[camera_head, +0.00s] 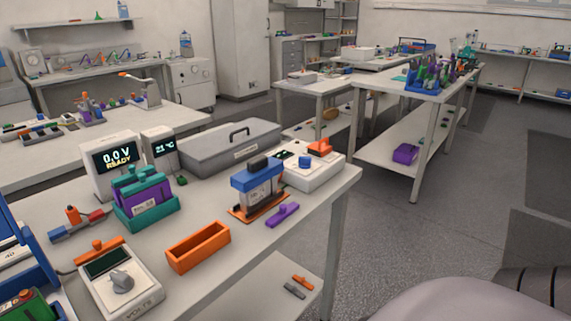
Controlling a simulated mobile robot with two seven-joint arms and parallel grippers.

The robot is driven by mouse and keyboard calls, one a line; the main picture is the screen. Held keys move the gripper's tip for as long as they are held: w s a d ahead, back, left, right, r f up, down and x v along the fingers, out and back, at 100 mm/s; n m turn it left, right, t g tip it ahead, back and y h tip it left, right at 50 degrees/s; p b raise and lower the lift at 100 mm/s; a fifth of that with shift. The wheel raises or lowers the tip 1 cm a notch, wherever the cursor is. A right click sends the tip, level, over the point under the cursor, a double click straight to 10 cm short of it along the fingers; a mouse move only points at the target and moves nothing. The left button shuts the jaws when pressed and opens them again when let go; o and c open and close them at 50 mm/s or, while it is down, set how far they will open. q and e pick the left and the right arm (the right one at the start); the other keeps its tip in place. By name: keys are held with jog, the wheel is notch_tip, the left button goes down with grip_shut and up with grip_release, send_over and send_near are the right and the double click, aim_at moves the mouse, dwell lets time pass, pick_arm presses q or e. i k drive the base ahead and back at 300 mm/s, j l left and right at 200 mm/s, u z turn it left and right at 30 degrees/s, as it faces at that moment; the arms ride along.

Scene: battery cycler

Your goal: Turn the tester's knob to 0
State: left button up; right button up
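The tester (148,300) is a white box at the front left of the near table, with "VOLTS" lettered on its front edge. Its grey knob (122,281) stands on the top face, below a dark screen (107,262). The marks around the knob are too small to read, so I cannot tell its setting. An orange piece (97,246) sits at the tester's back edge.
An orange open bin (198,247) stands right of the tester. Behind are a teal rack (147,215) and a display unit (116,165) reading "0.0 V READY". A blue-topped device (257,185) stands further right. Blue-framed equipment (22,236) crowds the tester's left.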

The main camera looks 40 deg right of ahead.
aim_at(305, 162)
jog(key=z, duration=1.5)
jog(key=i+l, duration=0.2)
jog(key=l, duration=0.15)
jog(key=i+l, duration=0.15)
jog(key=l, duration=0.15)
